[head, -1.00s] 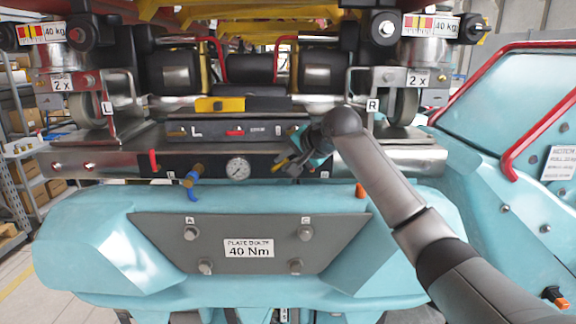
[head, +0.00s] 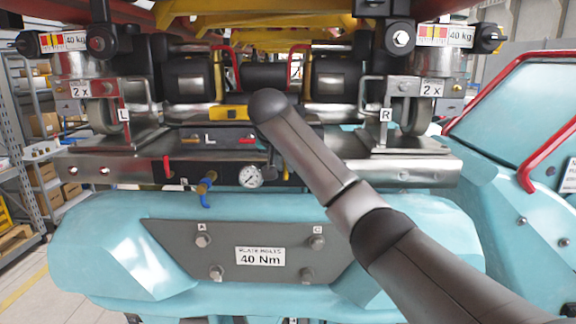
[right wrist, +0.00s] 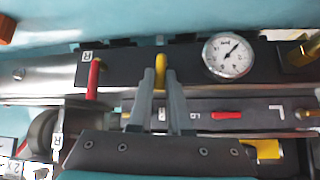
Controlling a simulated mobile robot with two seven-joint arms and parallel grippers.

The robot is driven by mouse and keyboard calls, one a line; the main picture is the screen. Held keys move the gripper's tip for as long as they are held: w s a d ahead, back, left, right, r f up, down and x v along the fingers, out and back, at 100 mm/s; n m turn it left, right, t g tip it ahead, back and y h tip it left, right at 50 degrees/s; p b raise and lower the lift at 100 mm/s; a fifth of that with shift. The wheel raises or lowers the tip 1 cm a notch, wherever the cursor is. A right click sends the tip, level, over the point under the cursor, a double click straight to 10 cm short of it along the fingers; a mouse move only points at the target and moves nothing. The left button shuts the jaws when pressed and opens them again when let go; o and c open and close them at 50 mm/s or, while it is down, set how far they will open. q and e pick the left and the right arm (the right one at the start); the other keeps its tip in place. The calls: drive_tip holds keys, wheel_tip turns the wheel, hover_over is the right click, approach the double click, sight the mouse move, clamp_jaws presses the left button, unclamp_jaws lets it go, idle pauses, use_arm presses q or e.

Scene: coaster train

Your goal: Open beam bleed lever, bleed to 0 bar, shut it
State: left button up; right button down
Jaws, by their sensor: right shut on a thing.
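A yellow lever (right wrist: 160,62) stands out from the dark beam panel (right wrist: 130,65) in the right wrist view. My right gripper (right wrist: 160,78) has its two grey fingers on either side of this lever and is shut on it. In the head view my right arm covers most of the gripper and the lever. A round white pressure gauge (head: 250,177) sits beside the lever; it also shows in the right wrist view (right wrist: 228,57). Its needle is visible, but the value is too small to read. My left gripper is not in view.
A red lever (right wrist: 93,78) sits near the R label, and another red lever (head: 166,168) is farther left. A brass fitting (head: 204,186) with a blue part is left of the gauge. The grey bolted plate (head: 190,262) lies below.

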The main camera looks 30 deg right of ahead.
drive_tip(key=shift+a+f+h, duration=0.1)
drive_tip(key=shift+a+h, duration=0.05)
drive_tip(key=shift+h, duration=0.15)
idle(0.4)
drive_tip(key=c, duration=0.9)
unclamp_jaws()
drive_tip(key=shift+o, duration=0.2)
drive_tip(key=v, duration=1.5)
drive_tip(key=shift+w, duration=0.15)
